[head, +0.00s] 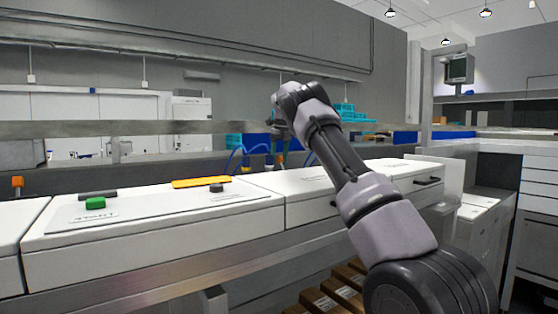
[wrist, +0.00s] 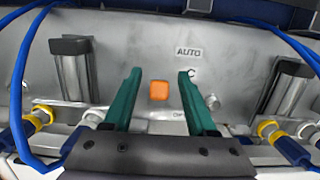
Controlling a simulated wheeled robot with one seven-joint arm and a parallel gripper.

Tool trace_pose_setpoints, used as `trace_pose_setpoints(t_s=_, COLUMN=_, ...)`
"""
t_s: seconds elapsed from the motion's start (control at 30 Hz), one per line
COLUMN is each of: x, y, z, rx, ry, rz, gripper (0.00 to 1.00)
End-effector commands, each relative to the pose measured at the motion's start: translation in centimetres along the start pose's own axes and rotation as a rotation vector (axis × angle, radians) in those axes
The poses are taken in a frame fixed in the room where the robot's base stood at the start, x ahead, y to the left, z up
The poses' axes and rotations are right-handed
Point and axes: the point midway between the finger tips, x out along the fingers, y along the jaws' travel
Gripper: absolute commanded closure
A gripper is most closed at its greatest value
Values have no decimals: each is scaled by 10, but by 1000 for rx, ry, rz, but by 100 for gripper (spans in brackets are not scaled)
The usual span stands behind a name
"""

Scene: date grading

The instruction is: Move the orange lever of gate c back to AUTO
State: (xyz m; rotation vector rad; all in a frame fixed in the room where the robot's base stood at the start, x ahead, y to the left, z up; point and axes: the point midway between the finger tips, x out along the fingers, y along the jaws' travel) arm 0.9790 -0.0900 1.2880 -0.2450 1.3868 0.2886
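The orange lever of gate c (wrist: 159,90) shows end-on as a small orange block on a grey metal panel (wrist: 225,60) in the wrist view. An AUTO label (wrist: 188,51) is above and right of it, with a letter C (wrist: 192,72) below that. A small, partly legible label (wrist: 180,114) is lower right of the lever. My gripper (wrist: 159,77) is open, its two green fingers on either side of the lever with gaps visible. I cannot tell how deep the fingers reach. In the head view my gripper (head: 281,145) is small and partly hidden by my arm.
Black-topped cylinders (wrist: 72,65) stand left and right of the lever, with blue hoses (wrist: 25,90) and yellow-collared fittings (wrist: 40,117) near the fingers. In the head view, white machine covers (head: 150,225) run in front, with a green button (head: 95,203) on one.

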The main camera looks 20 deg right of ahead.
Motion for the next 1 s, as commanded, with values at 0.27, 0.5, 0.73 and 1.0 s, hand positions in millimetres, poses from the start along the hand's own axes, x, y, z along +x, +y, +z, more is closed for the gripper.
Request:
trace_pose_setpoints(t_s=0.27, x=-8, y=0, z=0, rx=0, ry=-1, rz=0, gripper=43)
trace_pose_setpoints(t_s=0.5, x=-48, y=-1, z=1, rx=0, ry=-3, rz=-1, gripper=43)
trace_pose_setpoints(t_s=0.73, x=-72, y=-1, z=0, rx=0, ry=0, rz=-1, gripper=43)
trace_pose_setpoints(t_s=1.0, x=-75, y=0, z=0, rx=0, ry=0, rz=1, gripper=43)
